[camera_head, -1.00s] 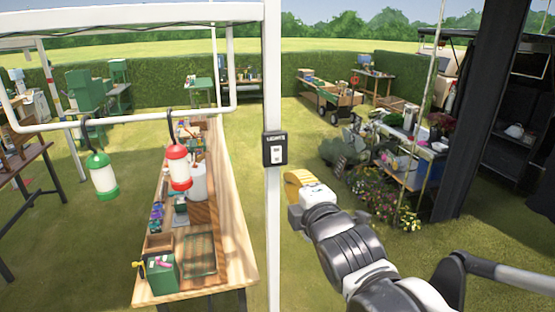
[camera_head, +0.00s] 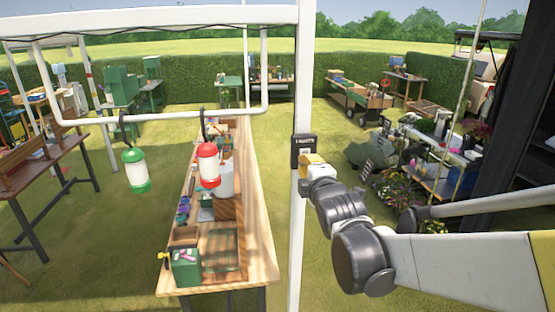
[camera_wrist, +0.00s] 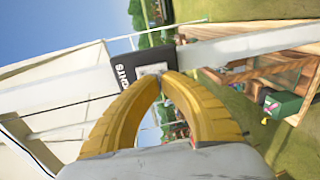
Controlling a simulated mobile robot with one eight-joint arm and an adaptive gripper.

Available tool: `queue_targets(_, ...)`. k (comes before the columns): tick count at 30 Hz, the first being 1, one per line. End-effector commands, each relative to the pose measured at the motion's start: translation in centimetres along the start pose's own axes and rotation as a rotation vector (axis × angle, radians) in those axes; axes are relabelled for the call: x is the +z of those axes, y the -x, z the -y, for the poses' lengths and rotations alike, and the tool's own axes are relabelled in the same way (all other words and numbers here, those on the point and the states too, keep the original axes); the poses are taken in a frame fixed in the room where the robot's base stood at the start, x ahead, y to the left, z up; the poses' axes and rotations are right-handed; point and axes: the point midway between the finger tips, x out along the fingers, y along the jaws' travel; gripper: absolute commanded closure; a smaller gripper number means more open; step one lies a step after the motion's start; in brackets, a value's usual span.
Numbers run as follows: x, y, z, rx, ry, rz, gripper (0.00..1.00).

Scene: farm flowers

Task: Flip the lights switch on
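The lights switch is a dark box with a white "LIGHTS" label (camera_head: 305,140), mounted on a white post. In the wrist view the dark switch box (camera_wrist: 126,65) is turned sideways, with a pale switch plate just beyond my fingertips. My gripper (camera_head: 306,160) has yellow fingers and covers the lower part of the box in the head view. In the wrist view the fingertips of my gripper (camera_wrist: 162,76) come together in an arch, with nothing seen held between them. They are at or very near the switch plate; contact and the toggle's position cannot be told.
The white post (camera_head: 299,220) stands beside a long wooden table (camera_head: 262,250). A red-capped lantern (camera_head: 209,166) and a green-capped lantern (camera_head: 136,170) hang from a white bar on the left. Plants and a cart stand at right. Open grass lies behind the post.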

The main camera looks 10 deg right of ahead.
Motion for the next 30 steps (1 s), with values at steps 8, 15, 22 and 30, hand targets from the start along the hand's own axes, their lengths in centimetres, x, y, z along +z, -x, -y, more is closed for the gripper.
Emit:
queue_targets(8, 0.0, -1.0, 0.0, 0.000, 0.000, 0.000, 1.00)
queue_targets(15, 0.0, -1.0, 0.1, 0.000, 0.000, 0.000, 1.00)
queue_targets(22, 0.0, -2.1, 0.8, 0.000, 0.000, 0.000, 1.00)
queue_targets(30, 0.0, -2.1, 0.4, -0.001, 0.000, 0.000, 1.00)
